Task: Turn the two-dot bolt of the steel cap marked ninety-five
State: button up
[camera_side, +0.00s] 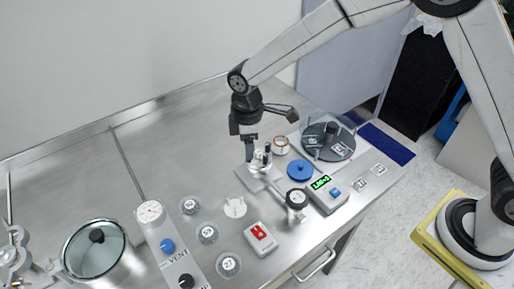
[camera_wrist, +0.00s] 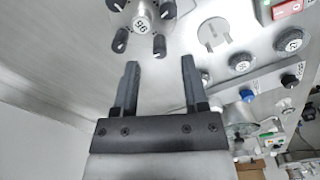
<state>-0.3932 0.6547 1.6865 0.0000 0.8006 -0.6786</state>
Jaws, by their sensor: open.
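A steel cap (camera_wrist: 142,24) with a number plate and several black bolts around it is at the top of the wrist view; the small number looks like 95 or 96. Two near bolts (camera_wrist: 120,40) (camera_wrist: 159,46) stand closest to my fingertips, and the dots on the bolts are too small to read. My gripper (camera_wrist: 160,62) is open and empty, its two fingers apart and pointing toward the cap. In the side view my gripper (camera_side: 250,154) hangs over the metal fitting (camera_side: 260,162) and partly hides it.
Several small numbered caps (camera_side: 228,264) stand front left, beside a vent panel (camera_side: 168,246). A dial gauge (camera_side: 297,199), a lit display box (camera_side: 328,194), a blue disc (camera_side: 300,170) and a round dark plate (camera_side: 329,141) are to the right. The back left bench is clear.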

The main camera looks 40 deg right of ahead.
jog(key=shift+f, duration=1.35)
grip_shut()
